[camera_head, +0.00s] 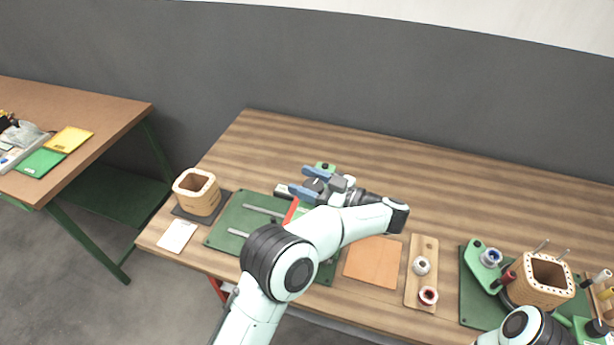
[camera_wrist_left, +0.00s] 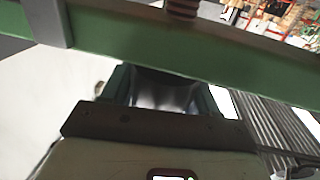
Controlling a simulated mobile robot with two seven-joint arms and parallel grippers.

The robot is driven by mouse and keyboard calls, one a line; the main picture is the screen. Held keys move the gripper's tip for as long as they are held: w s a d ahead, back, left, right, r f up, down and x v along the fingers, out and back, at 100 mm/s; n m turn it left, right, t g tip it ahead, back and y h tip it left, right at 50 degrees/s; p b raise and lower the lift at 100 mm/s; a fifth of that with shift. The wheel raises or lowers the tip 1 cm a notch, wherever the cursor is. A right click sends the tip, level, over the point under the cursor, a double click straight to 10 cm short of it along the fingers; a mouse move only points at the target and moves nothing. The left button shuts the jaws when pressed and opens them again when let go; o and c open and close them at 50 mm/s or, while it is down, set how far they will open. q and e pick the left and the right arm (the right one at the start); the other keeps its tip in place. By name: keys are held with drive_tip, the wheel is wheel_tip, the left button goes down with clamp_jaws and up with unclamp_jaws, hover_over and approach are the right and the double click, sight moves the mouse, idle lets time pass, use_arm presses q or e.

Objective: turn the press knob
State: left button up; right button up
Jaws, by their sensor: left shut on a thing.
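The press is a green base plate (camera_head: 228,230) with grey rails and a red part (camera_head: 291,211), on the left half of the striped wooden table. My left gripper (camera_head: 298,179) is above the press, its two blue fingers pointing left. It is shut on the press knob, which is mostly hidden by the fingers and wrist. My left forearm covers much of the press. In the left wrist view a green beam (camera_wrist_left: 130,42) crosses close to the camera, with a reddish-brown ribbed part (camera_wrist_left: 183,9) above it. The knob cannot be made out there. My right gripper is out of view.
A wooden box (camera_head: 197,193) and a white card (camera_head: 177,236) are left of the press. An orange sheet (camera_head: 374,262) and a wooden tray (camera_head: 424,250) are to its right. A green coil station (camera_head: 478,306) is at far right. The table's back is clear.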

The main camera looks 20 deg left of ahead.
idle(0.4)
use_arm(q)
drive_tip(key=o, duration=1)
drive_tip(key=shift+c, duration=0.2)
drive_tip(key=s+d, duration=0.2)
drive_tip(key=d, duration=1.1)
drive_tip(key=shift+s+d+p, duration=0.15)
drive_tip(key=shift+p, duration=0.25)
